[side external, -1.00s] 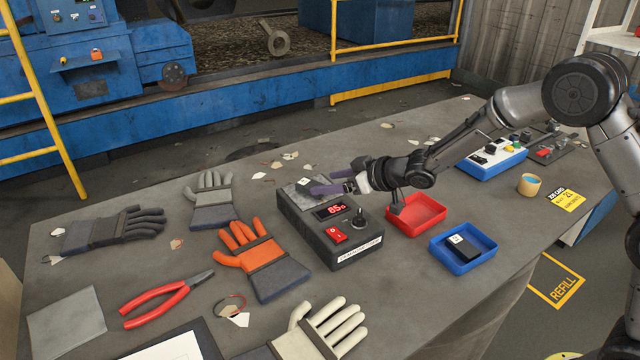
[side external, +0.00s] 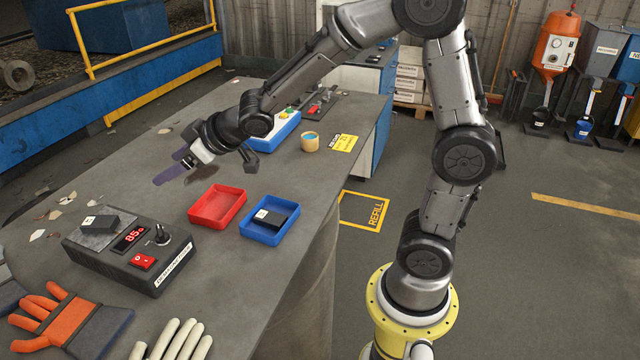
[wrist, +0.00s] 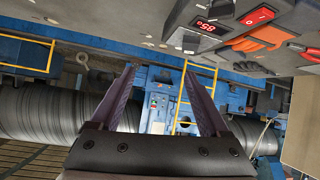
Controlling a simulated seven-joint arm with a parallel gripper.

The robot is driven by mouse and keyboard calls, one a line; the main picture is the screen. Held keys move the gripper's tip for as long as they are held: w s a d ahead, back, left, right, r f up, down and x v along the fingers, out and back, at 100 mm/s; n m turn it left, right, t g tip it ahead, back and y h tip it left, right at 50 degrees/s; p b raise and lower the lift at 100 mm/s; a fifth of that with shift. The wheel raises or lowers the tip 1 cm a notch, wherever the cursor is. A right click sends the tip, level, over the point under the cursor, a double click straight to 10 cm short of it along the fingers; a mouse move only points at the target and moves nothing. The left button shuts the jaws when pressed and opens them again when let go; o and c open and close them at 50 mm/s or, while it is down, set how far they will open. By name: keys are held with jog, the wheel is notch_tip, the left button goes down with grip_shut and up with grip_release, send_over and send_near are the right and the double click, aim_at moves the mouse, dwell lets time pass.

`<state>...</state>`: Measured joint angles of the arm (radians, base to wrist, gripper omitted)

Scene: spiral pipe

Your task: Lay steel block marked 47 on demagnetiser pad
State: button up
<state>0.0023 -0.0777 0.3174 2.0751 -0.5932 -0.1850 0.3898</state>
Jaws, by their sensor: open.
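A dark block (side external: 100,223) with a small pale label lies flat on the grey metal pad (side external: 85,241) of the demagnetiser box (side external: 128,256). The block (wrist: 192,46) also shows on the pad in the wrist view. I cannot read its number. A second dark block (side external: 272,219) with a white label lies in the blue tray (side external: 249,232). My gripper (side external: 171,168) has purple fingers. It is open and empty above the table, beyond the red tray and apart from both blocks. In the wrist view the gripper (wrist: 158,72) has nothing between its fingers.
The red tray (side external: 217,207) is empty, beside the blue tray. The box display (side external: 130,239) reads about 85. Gloves (side external: 65,320) lie near the box. A blue control box (side external: 274,130) and a tan cup (side external: 310,142) stand farther back.

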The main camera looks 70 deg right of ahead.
jog(key=s+d+r+m+g+h, duration=0.1)
jog(key=s+d+r, duration=0.1)
jog(key=s, duration=0.6)
jog(key=s+d+r+m+g+h, duration=0.2)
jog(key=s+d, duration=0.1)
jog(key=s, duration=0.6)
jog(key=s+a+f+g, duration=0.1)
jog(key=s, duration=0.6)
jog(key=s+a+f+g+y, duration=0.1)
jog(key=s, duration=0.6)
jog(key=shift+a+f+g+y, duration=0.3)
jog(key=shift+a+f, duration=0.1)
